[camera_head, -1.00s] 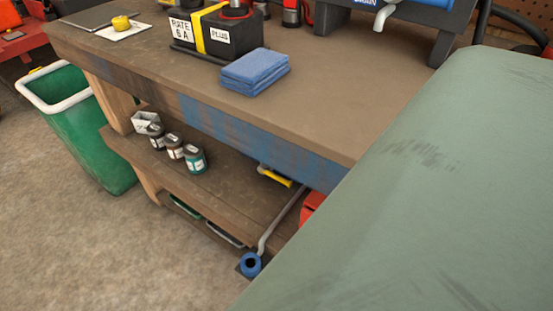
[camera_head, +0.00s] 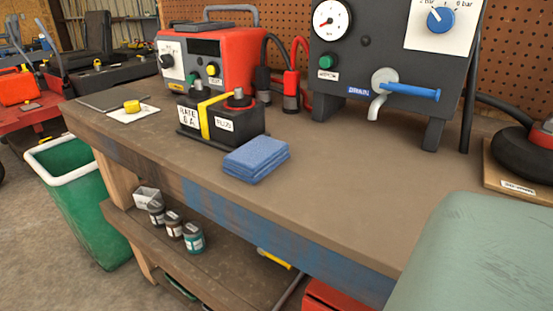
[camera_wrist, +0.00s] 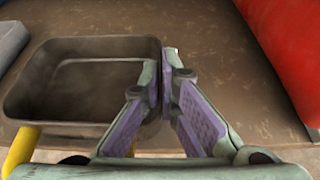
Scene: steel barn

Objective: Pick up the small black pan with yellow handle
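In the wrist view the small black pan (camera_wrist: 62,75) is a dark, rounded-corner rectangular tray, empty, at the left. Its yellow handle (camera_wrist: 20,150) shows at the lower left. My gripper (camera_wrist: 168,68) is at the pan's right end, its purple-padded fingertips close together. The left finger overlaps the pan's right side and the right finger is outside it. I cannot tell whether they press on the pan wall. In the head view only a bit of yellow handle (camera_head: 274,259) shows below the bench edge; the gripper is hidden there.
The bench top (camera_head: 330,190) overhangs the lower shelf (camera_head: 235,275). Several small jars (camera_head: 193,238) stand on the shelf at the left. A red object (camera_wrist: 285,50) stands close right of my gripper. A blue folded cloth (camera_head: 256,158) and black battery (camera_head: 222,122) sit on the bench.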

